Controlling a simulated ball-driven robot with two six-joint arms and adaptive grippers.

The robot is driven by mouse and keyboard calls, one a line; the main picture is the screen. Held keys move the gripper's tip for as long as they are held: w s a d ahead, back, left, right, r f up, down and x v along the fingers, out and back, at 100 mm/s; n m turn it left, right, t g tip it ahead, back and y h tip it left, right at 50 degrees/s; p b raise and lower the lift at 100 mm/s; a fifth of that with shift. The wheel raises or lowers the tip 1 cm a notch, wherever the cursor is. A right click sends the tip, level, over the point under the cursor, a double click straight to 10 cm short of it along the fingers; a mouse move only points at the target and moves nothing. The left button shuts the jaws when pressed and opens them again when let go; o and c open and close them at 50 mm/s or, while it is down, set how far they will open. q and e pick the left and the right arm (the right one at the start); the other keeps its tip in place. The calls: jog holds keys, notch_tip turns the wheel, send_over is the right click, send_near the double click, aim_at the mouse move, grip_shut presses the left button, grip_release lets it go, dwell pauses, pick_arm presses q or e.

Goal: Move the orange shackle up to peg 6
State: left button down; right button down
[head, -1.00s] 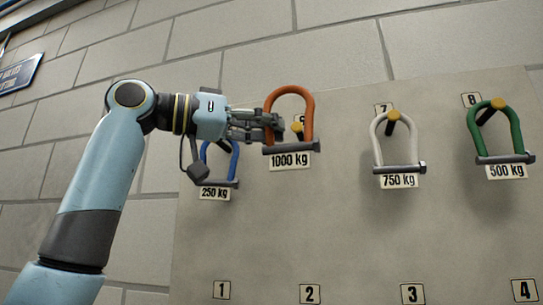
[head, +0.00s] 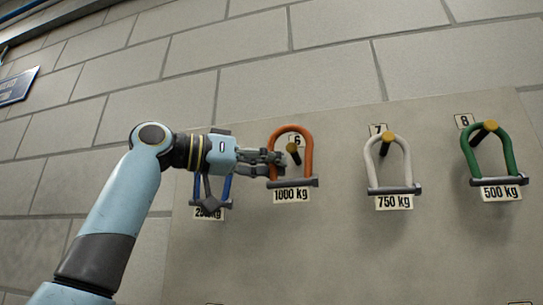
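The orange shackle (head: 307,155) hangs upright in the head view, with a grey bolt across its bottom and a 1000 kg tag (head: 291,196). My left gripper (head: 278,165) is shut on its left leg. Peg 6 (head: 292,148), dark with a yellow tip, shows inside the shackle's opening, under the number 6 plate (head: 296,139). The top of the bow stands a little above the peg tip, with a gap between them. I cannot tell how deep the peg reaches through the opening. My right gripper is not in view.
A blue shackle (head: 227,188) with a partly hidden tag is behind and below my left gripper. A white shackle (head: 369,163) hangs on peg 7 (head: 388,138) and a green one (head: 508,150) on peg 8 (head: 489,126).

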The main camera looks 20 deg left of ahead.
pick_arm(q)
jog(key=shift+w+f+p, duration=0.1)
jog(key=shift+w+f, duration=0.15)
jog(key=shift+w, duration=0.65)
jog(key=shift+w+f+p, duration=0.15)
jog(key=shift+w+f, duration=0.05)
jog(key=shift+w, duration=0.65)
jog(key=shift+w+f+p, duration=0.1)
jog(key=shift+w+f, duration=0.15)
jog(key=shift+w, duration=0.65)
jog(key=c, duration=2)
grip_release()
jog(key=o, duration=0.6)
jog(key=shift+a, duration=0.1)
